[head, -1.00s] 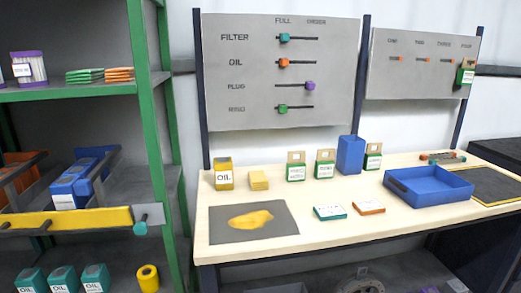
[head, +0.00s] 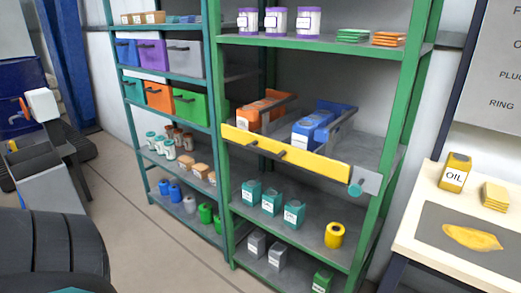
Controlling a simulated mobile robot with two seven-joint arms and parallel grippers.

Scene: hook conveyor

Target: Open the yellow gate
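The yellow gate (head: 310,166) is a long yellow bar across the front of the middle shelf of the green rack. It has dark handles on its face. At its right end is a grey plate with a round teal knob (head: 356,188). The gate lies across the shelf front, below lanes that hold orange boxes (head: 262,110) and blue boxes (head: 313,127). Neither of my grippers is in view.
A workbench (head: 410,240) with an oil can (head: 454,172) is at right. Floor (head: 130,235) before the racks is clear.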

